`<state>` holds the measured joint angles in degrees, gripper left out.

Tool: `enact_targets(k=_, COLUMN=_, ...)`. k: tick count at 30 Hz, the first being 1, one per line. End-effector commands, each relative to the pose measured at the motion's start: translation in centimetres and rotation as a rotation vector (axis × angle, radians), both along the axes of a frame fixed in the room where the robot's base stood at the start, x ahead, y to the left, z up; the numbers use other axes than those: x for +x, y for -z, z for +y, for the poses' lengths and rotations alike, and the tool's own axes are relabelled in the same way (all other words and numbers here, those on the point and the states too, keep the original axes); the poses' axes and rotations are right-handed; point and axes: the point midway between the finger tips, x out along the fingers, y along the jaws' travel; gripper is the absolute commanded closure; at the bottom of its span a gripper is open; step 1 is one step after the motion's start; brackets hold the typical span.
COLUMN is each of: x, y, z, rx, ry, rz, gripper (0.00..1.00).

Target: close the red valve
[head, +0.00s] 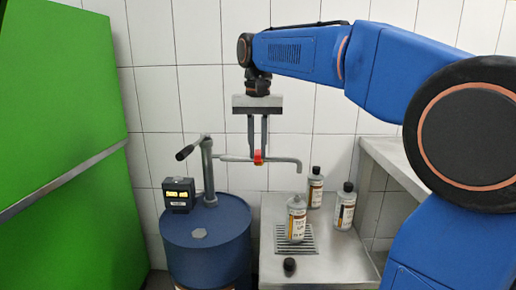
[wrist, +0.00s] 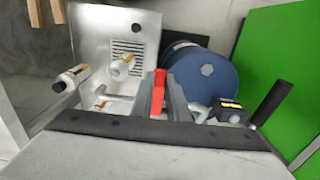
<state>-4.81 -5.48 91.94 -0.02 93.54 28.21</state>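The red valve (head: 258,157) is a small red handle on the grey horizontal spout pipe (head: 284,161) of the drum pump. It also shows in the wrist view (wrist: 158,92) as an upright red lever. My gripper (head: 258,152) points straight down from above, one grey finger on each side of the red handle. In the wrist view my gripper (wrist: 160,95) has its fingers close against the handle, with no clear gap. It looks shut on it. The lower part of the handle and the pipe just under it are partly hidden by the fingers.
A blue drum (head: 232,236) carries the pump column, a black lever grip (head: 185,152) and a box with a yellow display (head: 178,194). A bottle (head: 297,219) stands on the grate, two others to its right. A green panel (head: 60,140) fills the left.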

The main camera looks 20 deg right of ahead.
Motion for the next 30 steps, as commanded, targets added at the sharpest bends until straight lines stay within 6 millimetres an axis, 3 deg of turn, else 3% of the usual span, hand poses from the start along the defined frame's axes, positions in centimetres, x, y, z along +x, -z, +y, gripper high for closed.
enact_targets(k=1, x=0.1, y=-0.1, z=0.0, rx=0.001, ry=0.000, rz=-0.003, gripper=0.74)
enact_targets(k=2, x=0.1, y=-0.1, z=0.0, rx=0.001, ry=0.000, rz=-0.003, gripper=0.67)
enact_targets(k=14, x=0.0, y=-0.5, z=0.0, rx=0.000, ry=-0.001, rz=0.000, gripper=0.67)
enact_targets(k=20, x=0.1, y=-3.3, z=0.0, rx=0.001, ry=-0.001, rz=-0.004, gripper=0.67)
enact_targets(k=30, x=0.1, y=-10.1, z=0.0, rx=0.001, ry=-0.001, rz=-0.004, gripper=0.67)
